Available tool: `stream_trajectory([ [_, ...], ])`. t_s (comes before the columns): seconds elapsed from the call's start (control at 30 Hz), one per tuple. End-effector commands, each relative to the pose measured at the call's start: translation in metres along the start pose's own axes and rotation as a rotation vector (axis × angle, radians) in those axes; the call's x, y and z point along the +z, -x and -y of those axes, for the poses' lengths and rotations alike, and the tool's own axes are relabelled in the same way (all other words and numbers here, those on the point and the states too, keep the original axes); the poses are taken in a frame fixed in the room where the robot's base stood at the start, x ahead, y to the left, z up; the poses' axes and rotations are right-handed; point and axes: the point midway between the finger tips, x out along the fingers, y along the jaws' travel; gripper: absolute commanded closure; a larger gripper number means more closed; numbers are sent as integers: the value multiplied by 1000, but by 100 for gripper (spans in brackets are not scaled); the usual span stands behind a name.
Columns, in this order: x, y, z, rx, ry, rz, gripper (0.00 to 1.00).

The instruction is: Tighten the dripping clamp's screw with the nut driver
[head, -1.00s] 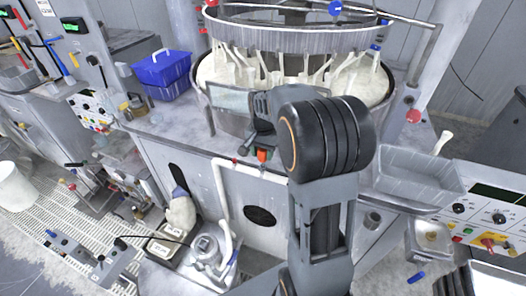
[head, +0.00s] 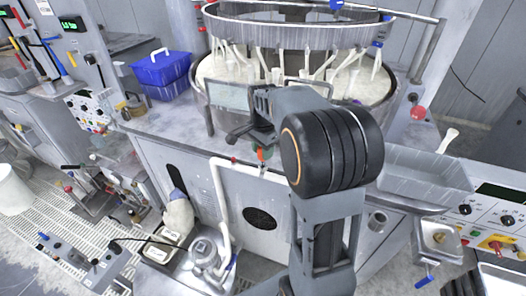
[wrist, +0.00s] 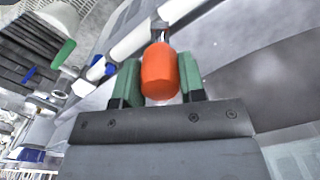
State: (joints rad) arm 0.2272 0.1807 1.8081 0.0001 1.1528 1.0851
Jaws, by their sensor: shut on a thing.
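My gripper (wrist: 158,80) is shut on the orange handle of the nut driver (wrist: 160,72), with a green finger pad on each side of it. In the head view the orange handle (head: 261,154) shows small below my wrist, in front of the machine's cabinet. The driver's grey tip end (wrist: 158,32) points away from me, towards the white pipe (wrist: 136,38). The pipe also runs along the cabinet front in the head view (head: 219,190). Which clamp drips, and whether the driver sits on its screw, I cannot tell.
The round polishing tub (head: 205,95) stands above the cabinet. A blue basket (head: 160,70) sits on the ledge to the left. A grey tray (head: 425,180) is at the right. A pump-like unit (head: 205,252) stands below the pipe.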

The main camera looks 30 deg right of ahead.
Motion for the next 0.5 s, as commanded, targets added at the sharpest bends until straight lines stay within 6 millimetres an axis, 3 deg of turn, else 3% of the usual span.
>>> stream_trajectory([
  [0.5,0,1,0,2,-759,0,89],
])
